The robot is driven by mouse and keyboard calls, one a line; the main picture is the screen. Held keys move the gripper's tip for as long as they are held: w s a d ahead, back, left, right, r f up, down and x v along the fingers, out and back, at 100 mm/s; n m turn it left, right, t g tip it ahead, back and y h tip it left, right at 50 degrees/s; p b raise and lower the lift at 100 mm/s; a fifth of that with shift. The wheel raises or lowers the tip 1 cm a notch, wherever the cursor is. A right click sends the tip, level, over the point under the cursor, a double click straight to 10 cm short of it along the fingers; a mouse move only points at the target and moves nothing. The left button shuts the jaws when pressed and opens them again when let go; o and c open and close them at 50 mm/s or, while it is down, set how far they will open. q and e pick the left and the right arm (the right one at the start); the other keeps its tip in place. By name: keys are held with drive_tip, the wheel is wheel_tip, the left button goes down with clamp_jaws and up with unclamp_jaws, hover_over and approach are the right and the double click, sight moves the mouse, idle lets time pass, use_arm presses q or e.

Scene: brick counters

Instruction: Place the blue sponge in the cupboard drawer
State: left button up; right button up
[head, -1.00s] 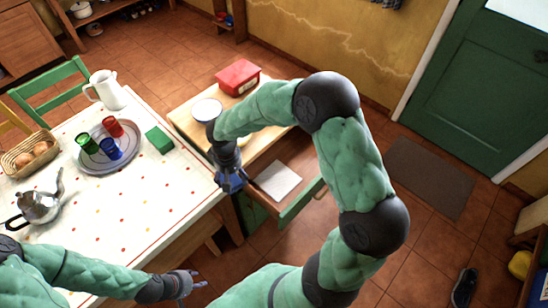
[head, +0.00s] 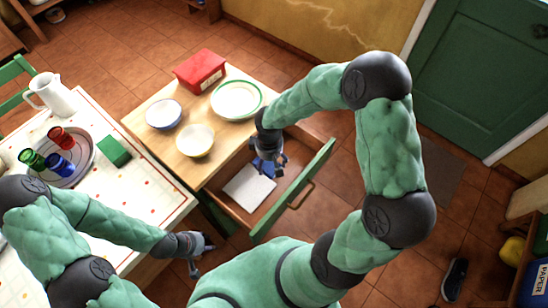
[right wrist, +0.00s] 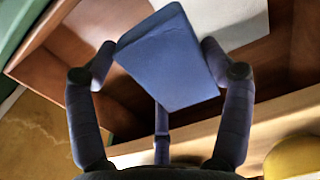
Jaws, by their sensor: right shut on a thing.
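The blue sponge (right wrist: 170,58) is a flat block held between the fingers of my right gripper (right wrist: 158,65) in the right wrist view. In the head view my right gripper (head: 268,168) holds the sponge, mostly hidden, over the open drawer. The cupboard drawer (head: 290,195) is pulled out, with a green front and a handle, and a white sheet (head: 249,187) lies in it. I cannot tell whether the sponge touches the drawer floor. My left gripper (head: 199,252) hangs near the front edge of the dining table; its fingers look spread and empty.
The cupboard top (head: 160,146) bears a red box (head: 201,71), a green-rimmed plate (head: 236,100), a blue-rimmed bowl (head: 163,114) and a yellow bowl (head: 195,140). The table at left holds a tray with cups, a white jug (head: 51,94) and a green block (head: 114,151).

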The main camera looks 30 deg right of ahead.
drive_tip(key=w+d+f+b, duration=0.1)
drive_tip(key=w+d+f, duration=0.1)
drive_tip(key=w+d+f+b, duration=0.1)
drive_tip(key=d+f, duration=0.1)
drive_tip(key=w+d+f+b, duration=0.1)
drive_tip(key=w+d+f, duration=0.1)
drive_tip(key=f, duration=0.1)
drive_tip(key=shift+w+d, duration=0.3)
drive_tip(key=shift+w+d+f, duration=0.1)
drive_tip(key=shift+d+f, duration=0.1)
drive_tip(key=shift+f, duration=0.15)
drive_tip(key=shift+w+d+f+b, duration=0.1)
drive_tip(key=shift+f+b, duration=0.6)
drive_tip(key=shift+f, duration=0.95)
drive_tip(key=shift+f, duration=0.2)
drive_tip(key=o, duration=1)
drive_tip(key=shift+c, duration=0.2)
drive_tip(key=shift+r, duration=0.15)
